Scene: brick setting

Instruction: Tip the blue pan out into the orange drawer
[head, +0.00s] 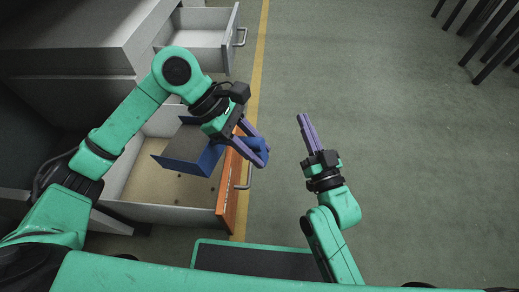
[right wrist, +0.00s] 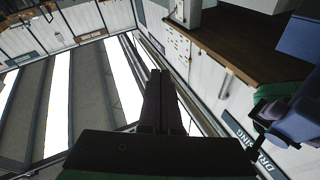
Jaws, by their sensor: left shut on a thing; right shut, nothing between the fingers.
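The blue pan (head: 190,150) is over the open orange drawer (head: 230,192), tilted, with its open side not clearly seen. My left gripper (head: 262,157) is shut on the pan's blue handle, near the drawer's front edge. Several small dark bits lie on the drawer's light brown floor. The pan and my left arm hide the drawer's far part. My right gripper (head: 301,116) is shut and empty, out over the floor to the right of the drawer. Its fingers also show in the right wrist view (right wrist: 161,78).
A white drawer (head: 193,38) stands open farther back, under a grey cabinet (head: 85,30). A yellow line (head: 259,60) runs along the green floor past the drawers. Dark bars (head: 490,40) stand at the top right. The floor to the right is clear.

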